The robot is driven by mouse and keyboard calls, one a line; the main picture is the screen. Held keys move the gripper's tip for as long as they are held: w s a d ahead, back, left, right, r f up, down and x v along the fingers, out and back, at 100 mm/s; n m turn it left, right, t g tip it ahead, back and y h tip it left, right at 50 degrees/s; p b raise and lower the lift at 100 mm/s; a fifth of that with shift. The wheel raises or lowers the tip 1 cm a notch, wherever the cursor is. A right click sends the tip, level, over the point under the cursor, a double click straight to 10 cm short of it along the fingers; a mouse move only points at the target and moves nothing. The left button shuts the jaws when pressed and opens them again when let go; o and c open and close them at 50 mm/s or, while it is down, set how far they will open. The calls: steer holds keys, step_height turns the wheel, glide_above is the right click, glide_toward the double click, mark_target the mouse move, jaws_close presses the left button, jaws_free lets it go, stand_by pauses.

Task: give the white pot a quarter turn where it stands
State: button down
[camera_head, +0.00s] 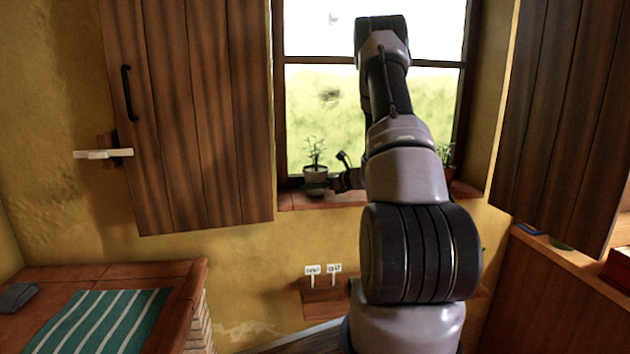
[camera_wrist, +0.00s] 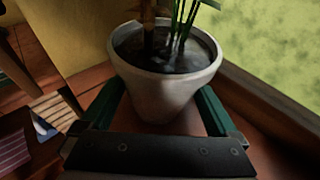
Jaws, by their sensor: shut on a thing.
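The white pot (camera_head: 316,174) stands on the brick windowsill (camera_head: 325,200), left of my arm in the head view, with a small green plant in it. In the wrist view the same white pot (camera_wrist: 165,92) fills the middle, upright, with dark soil and green stems. My gripper (camera_wrist: 160,108) has one green finger on each side of the pot and is shut on its body below the rim. In the head view my gripper (camera_head: 318,188) is small and low at the pot. The pot's far side is hidden.
A second potted plant (camera_head: 447,155) stands further right on the sill, partly behind my arm. The window frame (camera_head: 375,62) rises behind the pot. An open wooden shutter (camera_head: 195,110) is at the left. Two small white labels (camera_head: 323,269) stand on a ledge below.

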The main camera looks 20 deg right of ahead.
steer(key=m+h, duration=0.1)
steer(key=h, duration=0.1)
steer(key=m+t+h, duration=0.1)
steer(key=m+h, duration=0.1)
steer(key=shift+a+m+t, duration=0.15)
steer(key=shift+m+t, duration=0.15)
steer(key=shift+m+h, duration=0.3)
steer(key=shift+h, duration=0.2)
steer(key=shift+f, duration=0.4)
jaws_free()
steer(key=shift+s, duration=0.1)
